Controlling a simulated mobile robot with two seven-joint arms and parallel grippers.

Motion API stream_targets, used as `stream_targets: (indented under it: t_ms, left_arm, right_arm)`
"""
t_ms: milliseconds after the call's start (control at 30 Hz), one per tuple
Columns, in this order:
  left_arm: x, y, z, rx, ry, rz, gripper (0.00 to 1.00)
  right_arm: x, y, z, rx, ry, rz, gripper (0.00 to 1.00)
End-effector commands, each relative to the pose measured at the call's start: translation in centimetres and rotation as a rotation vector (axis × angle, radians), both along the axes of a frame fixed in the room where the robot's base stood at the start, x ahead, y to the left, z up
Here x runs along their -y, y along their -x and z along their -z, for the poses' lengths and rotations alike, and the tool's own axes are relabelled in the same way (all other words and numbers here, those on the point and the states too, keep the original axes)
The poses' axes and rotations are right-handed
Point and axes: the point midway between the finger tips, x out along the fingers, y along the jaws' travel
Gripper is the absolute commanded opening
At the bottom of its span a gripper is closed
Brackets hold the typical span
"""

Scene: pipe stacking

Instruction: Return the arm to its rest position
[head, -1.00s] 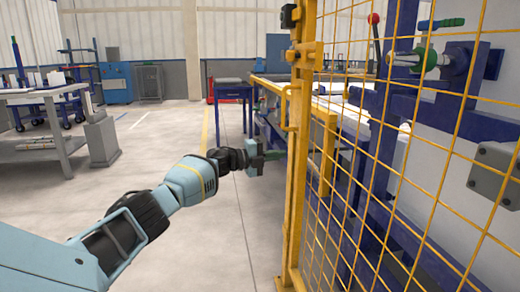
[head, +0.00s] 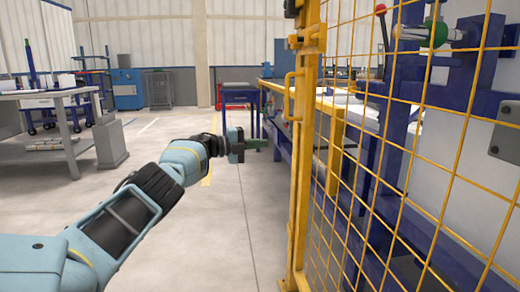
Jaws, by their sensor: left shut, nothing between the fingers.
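My left arm comes in from the lower left of the head view. My left gripper (head: 256,143) is at its end, in the air over the grey floor, just left of the yellow fence post. My right gripper is not in view. No pipe shows in my left gripper.
A yellow mesh fence (head: 304,150) stands close on the right, with blue machine frames (head: 375,165) behind it. A grey table (head: 60,110) and a grey bin (head: 109,143) stand at the left. A blue table (head: 240,88) stands further back. The middle floor is open.

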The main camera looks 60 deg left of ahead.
Motion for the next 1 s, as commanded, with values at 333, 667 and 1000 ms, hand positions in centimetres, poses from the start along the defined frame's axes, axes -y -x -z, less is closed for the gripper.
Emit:
stream_targets:
  t_ms: [333, 667, 1000]
  left_arm:
    - [-0.1, 0.1, -0.1, 0.0, 0.001, 0.0, 0.0]
    - [-0.1, 0.3, -1.2, 0.004, 0.0, 0.0, 0.0]
    - [-0.2, 2.5, -12.5, 0.068, 0.001, 0.0, 0.0]
  right_arm:
    - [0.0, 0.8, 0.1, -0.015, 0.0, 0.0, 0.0]
    - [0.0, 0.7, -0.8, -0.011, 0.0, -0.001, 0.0]
    - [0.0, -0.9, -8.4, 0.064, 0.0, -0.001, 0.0]
